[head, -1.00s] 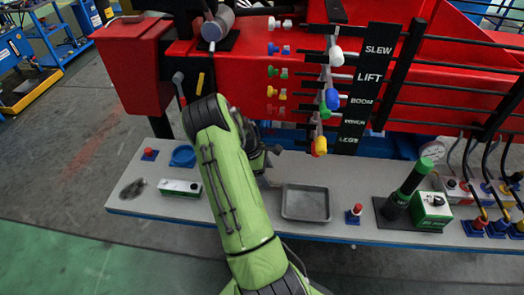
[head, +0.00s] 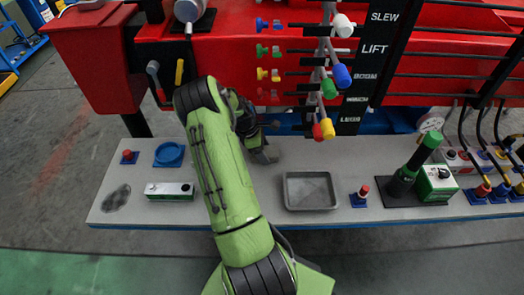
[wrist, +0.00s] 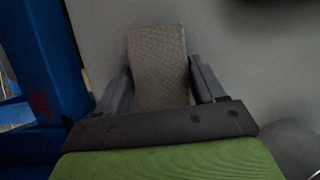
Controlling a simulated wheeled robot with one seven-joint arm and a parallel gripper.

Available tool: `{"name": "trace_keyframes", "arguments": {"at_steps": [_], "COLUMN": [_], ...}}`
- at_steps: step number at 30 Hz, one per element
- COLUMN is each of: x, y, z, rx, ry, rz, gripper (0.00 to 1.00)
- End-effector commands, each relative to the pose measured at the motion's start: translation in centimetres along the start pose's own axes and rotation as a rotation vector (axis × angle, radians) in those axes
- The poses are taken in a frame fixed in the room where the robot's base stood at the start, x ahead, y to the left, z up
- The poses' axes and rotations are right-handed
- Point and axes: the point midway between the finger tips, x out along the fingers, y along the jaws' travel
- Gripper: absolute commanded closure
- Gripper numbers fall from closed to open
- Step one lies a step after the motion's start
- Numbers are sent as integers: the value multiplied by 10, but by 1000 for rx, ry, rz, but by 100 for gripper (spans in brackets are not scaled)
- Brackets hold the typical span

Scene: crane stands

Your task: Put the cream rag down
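The cream rag (wrist: 158,68) shows in the wrist view as a tan, woven, oblong piece between the two fingers of my gripper (wrist: 161,90). Both fingers meet its sides, so the gripper is shut on it. A plain grey surface lies behind the rag; I cannot tell whether the rag touches it. In the head view my gripper (head: 266,155) is low over the back part of the grey bench (head: 240,212), left of the grey tray. The rag cannot be made out there, as my green arm and gripper cover that spot.
The shallow grey tray (head: 311,207) looks empty. A red-topped button (head: 360,195) and a green-topped lever (head: 412,165) stand right of it. A green-and-white box (head: 170,191), blue dish (head: 169,154) and dark patch (head: 115,198) are at left. Coloured levers (head: 326,100) overhang the back.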

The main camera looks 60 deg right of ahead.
Motion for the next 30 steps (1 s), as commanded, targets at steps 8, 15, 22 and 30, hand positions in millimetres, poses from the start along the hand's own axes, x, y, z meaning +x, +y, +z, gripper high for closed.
{"name": "trace_keyframes", "arguments": {"at_steps": [8, 15, 22, 30], "x": [0, -19, -83, -123], "y": [0, 0, 1, 0], "z": [-1, 0, 1, 0], "rx": [-2, -2, -2, -2], "ry": [1, 2, 2, 1], "rz": [0, 3, 5, 1], "gripper": [7, 7, 7, 7]}}
